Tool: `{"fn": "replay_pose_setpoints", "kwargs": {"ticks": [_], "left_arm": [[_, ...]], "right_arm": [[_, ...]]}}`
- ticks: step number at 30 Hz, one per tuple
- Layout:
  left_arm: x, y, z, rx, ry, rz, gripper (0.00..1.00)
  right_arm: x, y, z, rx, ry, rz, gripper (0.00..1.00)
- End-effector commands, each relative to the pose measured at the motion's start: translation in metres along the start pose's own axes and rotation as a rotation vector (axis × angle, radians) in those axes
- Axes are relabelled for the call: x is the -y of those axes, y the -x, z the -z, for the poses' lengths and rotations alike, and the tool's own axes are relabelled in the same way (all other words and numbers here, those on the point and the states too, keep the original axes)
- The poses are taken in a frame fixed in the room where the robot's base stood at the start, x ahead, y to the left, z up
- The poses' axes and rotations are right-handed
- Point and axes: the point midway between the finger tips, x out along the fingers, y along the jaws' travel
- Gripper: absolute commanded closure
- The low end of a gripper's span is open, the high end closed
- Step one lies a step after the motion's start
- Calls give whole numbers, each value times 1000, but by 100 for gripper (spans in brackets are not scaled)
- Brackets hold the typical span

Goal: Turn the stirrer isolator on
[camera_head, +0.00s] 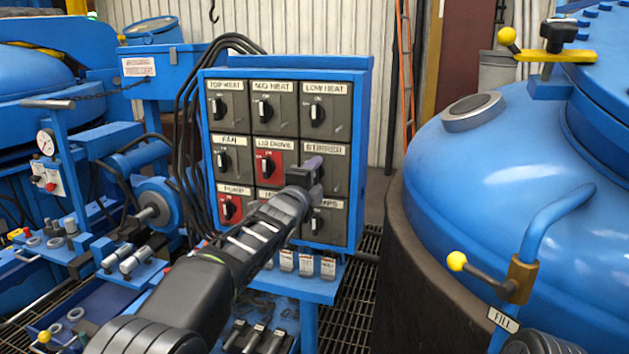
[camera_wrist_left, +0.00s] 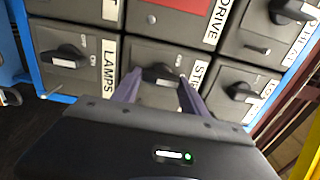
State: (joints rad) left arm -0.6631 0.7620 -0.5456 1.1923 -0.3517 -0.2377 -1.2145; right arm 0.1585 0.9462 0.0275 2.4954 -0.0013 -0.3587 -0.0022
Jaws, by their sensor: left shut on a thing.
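The stirrer isolator (camera_head: 341,172) is a grey square switch box at the right end of the panel's middle row, with a white label above it. My left gripper (camera_head: 309,172) reaches up to its front and covers its knob and part of its face. In the left wrist view the dark knob (camera_wrist_left: 160,73) sits between the two purple fingers of my left gripper (camera_wrist_left: 160,88). The gripper is shut on this knob. The knob's exact angle is partly hidden by the fingers. The right gripper is not in view.
The blue isolator panel (camera_head: 288,73) holds rows of similar labelled switches close around the gripper, including the red lid drive switch (camera_head: 267,165). Black cables (camera_head: 187,130) hang at its left. A large blue vessel (camera_head: 500,170) stands at the right. Machinery crowds the left.

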Motion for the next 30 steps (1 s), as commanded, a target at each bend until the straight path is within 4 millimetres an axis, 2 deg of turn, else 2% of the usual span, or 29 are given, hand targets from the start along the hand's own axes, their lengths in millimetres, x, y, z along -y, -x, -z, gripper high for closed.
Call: {"fn": "replay_pose_setpoints", "kwargs": {"ticks": [8, 9, 17, 25, 30], "left_arm": [[-2, 0, 0, 0, -6, -4, 90], [-2, 0, 0, 0, -6, -4, 48], [-1, 0, 0, 0, -4, -2, 27], [0, 1, 0, 0, -3, -1, 27], [0, 10, 1, -1, -4, 1, 27]], "right_arm": [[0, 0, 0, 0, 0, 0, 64], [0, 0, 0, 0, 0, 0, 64], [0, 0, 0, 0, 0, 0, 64], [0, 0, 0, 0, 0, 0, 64], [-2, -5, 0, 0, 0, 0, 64]]}}
